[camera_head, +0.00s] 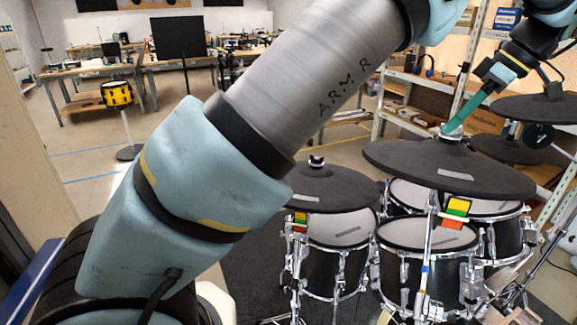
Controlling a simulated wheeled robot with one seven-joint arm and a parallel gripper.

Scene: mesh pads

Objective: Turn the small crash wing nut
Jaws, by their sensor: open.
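A dark cymbal pad (400,165) stands on a chrome stand at right of centre. A small silver fitting, apparently the wing nut (453,139), sits at its top centre. My gripper (452,128) reaches down from the upper right with teal fingers, its tips just above or at this nut. The fingers overlap in this view, so the gap between them and any contact with the nut are hard to see. Another cymbal pad (325,192) to the left has a dark fitting (316,161) on top. I cannot tell from labels which pad is the small crash.
More cymbal pads (540,108) stand at the right behind my gripper. Drums (340,229) with grey heads and chrome stands crowd the space below the pads. A shelf rack (415,80) stands behind. My own arm covers much of the left and centre.

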